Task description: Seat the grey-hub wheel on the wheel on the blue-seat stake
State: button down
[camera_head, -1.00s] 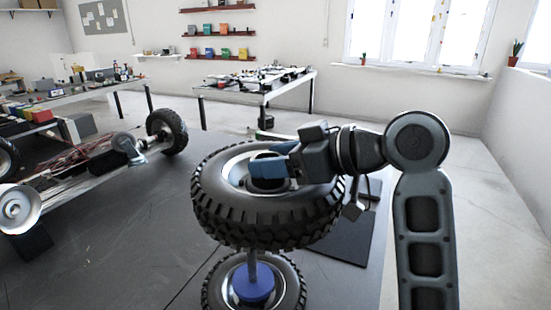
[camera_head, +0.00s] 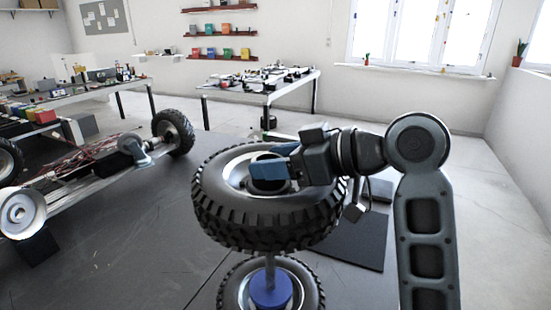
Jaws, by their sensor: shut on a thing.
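My gripper (camera_head: 270,168) is shut on the hub of a wheel with a chunky black tyre (camera_head: 270,222) and a grey rim. It holds this wheel nearly level in the air. Below it, a second wheel (camera_head: 313,284) lies flat around a stake (camera_head: 270,268) with a blue seat (camera_head: 270,290). The upper part of the stake is hidden behind the held wheel. The held wheel is above the lower one, with a gap between them in the picture. I cannot tell whether the stake's tip is inside the held wheel's hub.
A vehicle chassis (camera_head: 85,178) with a mounted wheel (camera_head: 173,133) and a bare hub (camera_head: 20,213) stands at the left. A dark flat mat (camera_head: 350,243) lies right of the wheels. Workbenches stand farther back.

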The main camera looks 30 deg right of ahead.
jog(key=b, duration=1.6)
send_over(276, 289)
jog(key=shift+f, duration=11.7)
jog(key=shift+f+b, duration=0.45)
jog(key=shift+f, duration=0.45)
jog(key=shift+c, duration=1.2)
grip_release()
jog(key=shift+f, duration=0.25)
jog(key=v, duration=0.8)
jog(key=shift+w+r, duration=0.1)
